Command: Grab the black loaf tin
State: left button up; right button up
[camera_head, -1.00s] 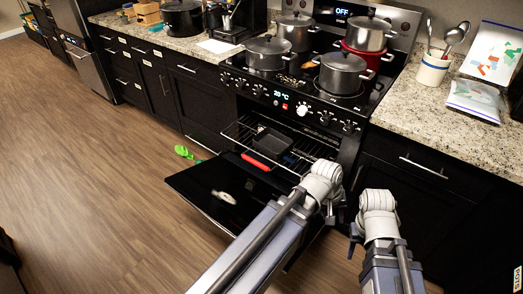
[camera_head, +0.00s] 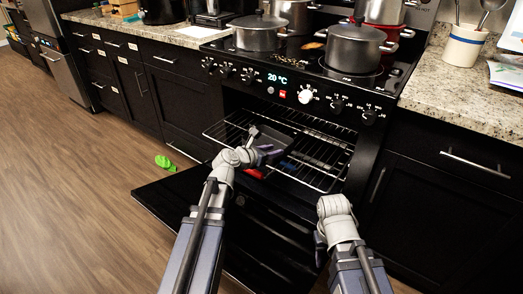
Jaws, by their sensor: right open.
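The black loaf tin (camera_head: 278,142) sits on the wire rack of the open oven. My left gripper (camera_head: 266,153) is at the near left part of the tin and overlaps it in the head view. Its fingers are dark against the dark tin, so I cannot tell whether they are open or shut, or touching it. My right gripper (camera_head: 320,243) is open and empty, low in front of the oven's right side, apart from the tin. A red item (camera_head: 254,172) shows just below my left gripper, partly hidden by it.
The oven door (camera_head: 165,200) is folded down under my arms. Pots (camera_head: 354,48) stand on the stove above. A green item (camera_head: 165,163) lies on the floor at left.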

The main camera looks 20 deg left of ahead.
aim_at(285, 149)
pick_arm(q)
jog(key=shift+b+x, duration=0.45)
jog(key=shift+x, duration=0.65)
jog(key=shift+w+d+f, duration=0.1)
jog(key=shift+w, duration=0.05)
jog(key=shift+w+d+f+b, duration=0.25)
jog(key=shift+w+f+b, duration=0.05)
jog(key=shift+w+b, duration=0.05)
jog(key=b+x, duration=0.1)
jog(key=x, duration=0.3)
jog(key=shift+d+f+b, duration=0.15)
jog(key=shift+f+b, duration=0.05)
jog(key=shift+b, duration=0.2)
jog(key=shift+r, duration=0.1)
grip_shut()
